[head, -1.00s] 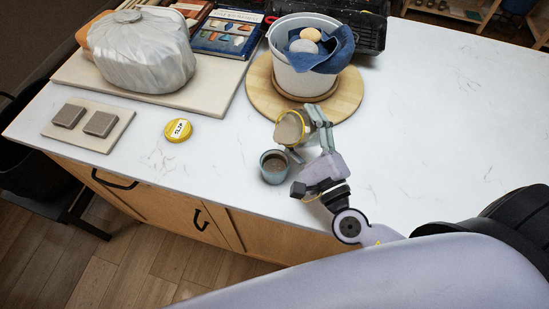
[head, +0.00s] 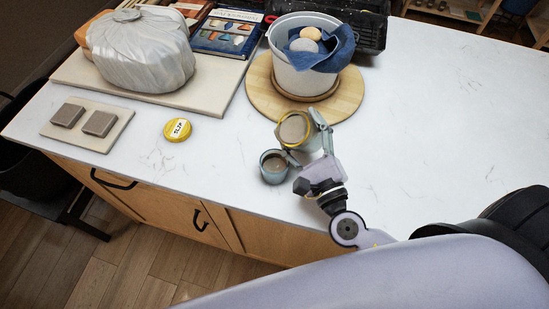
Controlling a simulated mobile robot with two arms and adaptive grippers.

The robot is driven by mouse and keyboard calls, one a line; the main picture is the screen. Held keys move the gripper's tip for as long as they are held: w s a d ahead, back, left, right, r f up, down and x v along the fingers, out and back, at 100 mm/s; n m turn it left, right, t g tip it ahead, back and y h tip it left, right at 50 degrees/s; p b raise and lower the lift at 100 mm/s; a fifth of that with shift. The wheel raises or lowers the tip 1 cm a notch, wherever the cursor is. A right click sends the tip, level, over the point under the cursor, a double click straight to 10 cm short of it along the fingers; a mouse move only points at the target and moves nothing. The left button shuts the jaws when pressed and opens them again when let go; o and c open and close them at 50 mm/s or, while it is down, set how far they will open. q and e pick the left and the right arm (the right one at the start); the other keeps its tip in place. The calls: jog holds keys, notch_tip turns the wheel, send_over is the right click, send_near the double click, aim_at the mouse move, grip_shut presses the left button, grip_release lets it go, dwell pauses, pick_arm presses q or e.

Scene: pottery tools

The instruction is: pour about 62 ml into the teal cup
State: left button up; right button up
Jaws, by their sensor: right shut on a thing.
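The teal cup (head: 265,174) stands upright on the white counter near its front edge, with brownish liquid showing inside. My right gripper (head: 307,142) is shut on a jar (head: 299,145) with a yellow rim, holding it just behind and to the right of the cup. The jar's open mouth faces up toward the camera, and greyish-tan slip shows inside. Part of the jar is hidden by the gripper fingers. No stream shows between jar and cup. My left gripper is out of view.
A yellow lid labelled SLIP (head: 177,130) lies left of the cup. A white bucket (head: 298,80) with a blue cloth stands on a round wooden board (head: 345,99) behind the jar. A wrapped block (head: 145,55) sits at back left. The counter's right side is clear.

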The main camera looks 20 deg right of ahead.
jog(key=shift+r, duration=0.15)
jog(key=shift+w+d+r+m+p, duration=0.1)
jog(key=shift+d+r+m+p, duration=0.15)
jog(key=shift+m+p, duration=0.15)
jog(key=shift+w+d+r+m+h+p, duration=0.1)
jog(key=shift+d+r+m+h+p, duration=0.25)
jog(key=shift+m+p, duration=0.2)
jog(key=f+m+b, duration=0.1)
jog(key=f+b, duration=0.1)
jog(key=shift+w+d+f+m+g, duration=0.1)
jog(key=shift+d+f+m+g, duration=0.2)
jog(key=shift+f+m+g, duration=0.1)
jog(key=shift+d+r+m+p, duration=0.2)
jog(key=shift+d+m+p, duration=0.05)
jog(key=shift+m+p, duration=0.2)
jog(key=shift+w+d+f+m, duration=0.1)
jog(key=shift+w+d+m, duration=0.05)
jog(key=shift+m, duration=0.25)
jog(key=shift+d+f+m, duration=0.1)
jog(key=shift+f+m, duration=0.05)
jog(key=shift+m, duration=0.15)
jog(key=shift+g, duration=0.3)
